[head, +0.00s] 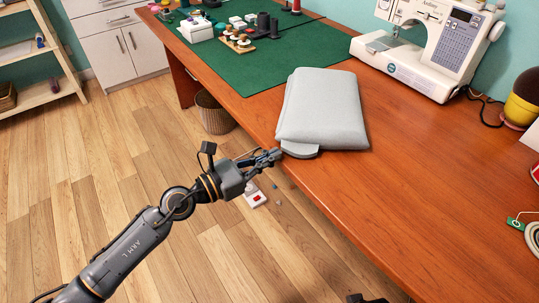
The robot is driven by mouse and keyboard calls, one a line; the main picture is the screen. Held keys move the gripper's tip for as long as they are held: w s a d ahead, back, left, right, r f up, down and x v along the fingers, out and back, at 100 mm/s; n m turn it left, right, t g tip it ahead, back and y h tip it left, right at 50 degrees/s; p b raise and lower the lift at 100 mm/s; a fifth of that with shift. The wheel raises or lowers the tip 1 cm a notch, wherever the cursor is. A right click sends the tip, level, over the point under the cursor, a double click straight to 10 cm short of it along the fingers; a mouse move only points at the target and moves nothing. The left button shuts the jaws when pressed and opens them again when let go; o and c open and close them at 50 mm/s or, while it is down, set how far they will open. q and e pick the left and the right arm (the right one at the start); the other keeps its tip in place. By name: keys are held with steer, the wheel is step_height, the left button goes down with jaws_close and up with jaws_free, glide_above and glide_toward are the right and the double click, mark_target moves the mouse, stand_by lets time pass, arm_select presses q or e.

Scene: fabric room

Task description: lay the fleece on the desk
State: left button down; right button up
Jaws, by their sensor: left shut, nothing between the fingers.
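The fleece (320,108) is a light grey, folded, thick piece of cloth. It lies flat on the brown wooden desk (430,185), close to its front edge. A rounded grey flap of it (300,150) sticks out at its near-left corner by the edge. My left gripper (274,155) is shut and empty at the desk's front edge, just left of this flap. I cannot tell whether its tips touch the cloth.
A green cutting mat (260,70) lies behind the fleece with spools and small boxes on it. A white sewing machine (430,45) stands at the back right. A wicker basket (213,115) is on the floor. The desk right of the fleece is mostly clear.

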mark_target(296, 144)
arm_select(q)
steer(key=p+x, duration=0.1)
steer(key=x, duration=0.6)
steer(key=shift+w+d, duration=0.2)
steer(key=shift+d, duration=0.1)
arm_select(e)
steer(key=f, duration=0.1)
steer(key=s+f, duration=0.1)
steer(key=f, duration=0.3)
steer(key=shift+s+d, duration=0.1)
steer(key=shift+s, duration=0.15)
arm_select(q)
steer(key=shift+a+f, duration=0.1)
